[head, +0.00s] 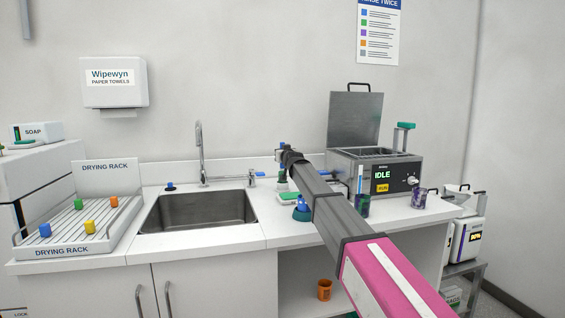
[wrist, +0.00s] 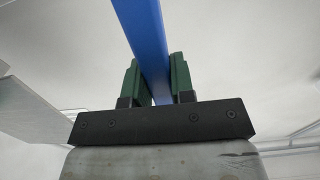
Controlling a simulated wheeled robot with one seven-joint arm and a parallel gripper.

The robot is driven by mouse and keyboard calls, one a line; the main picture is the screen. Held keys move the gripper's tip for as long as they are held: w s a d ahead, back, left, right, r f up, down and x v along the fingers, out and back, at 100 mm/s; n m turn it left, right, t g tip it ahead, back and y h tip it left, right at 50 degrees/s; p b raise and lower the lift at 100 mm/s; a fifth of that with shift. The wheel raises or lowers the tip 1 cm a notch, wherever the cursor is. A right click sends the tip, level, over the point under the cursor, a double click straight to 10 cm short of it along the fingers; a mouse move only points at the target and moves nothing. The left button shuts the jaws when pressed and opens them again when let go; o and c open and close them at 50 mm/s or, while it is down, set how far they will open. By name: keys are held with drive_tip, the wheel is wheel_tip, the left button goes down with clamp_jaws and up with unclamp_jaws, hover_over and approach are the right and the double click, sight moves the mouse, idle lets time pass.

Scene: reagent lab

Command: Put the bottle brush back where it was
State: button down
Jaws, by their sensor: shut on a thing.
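My gripper (head: 282,152) is at the far end of my outstretched arm, above the counter to the right of the sink and in front of the back wall. In the wrist view its green fingers (wrist: 160,82) are closed on a long, straight blue handle (wrist: 143,32), which I take for the bottle brush. The handle runs up and out of that view, so no bristles show there. In the head view only a small blue bit shows at the gripper, and my arm hides the counter behind it. I cannot tell which spot the brush came from.
The sink (head: 197,211) with its tap (head: 200,150) lies left of my arm, beside the drying rack (head: 78,224) with coloured blocks. A teal-based item (head: 302,209) stands close by my arm. The open-lidded bath (head: 376,176) and patterned cups (head: 418,199) are at the right.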

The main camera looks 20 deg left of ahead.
sight(283, 168)
drive_tip(key=shift+f, duration=1.7)
drive_tip(key=c, duration=1)
unclamp_jaws()
drive_tip(key=v, duration=1.2)
drive_tip(key=shift+s, duration=0.1)
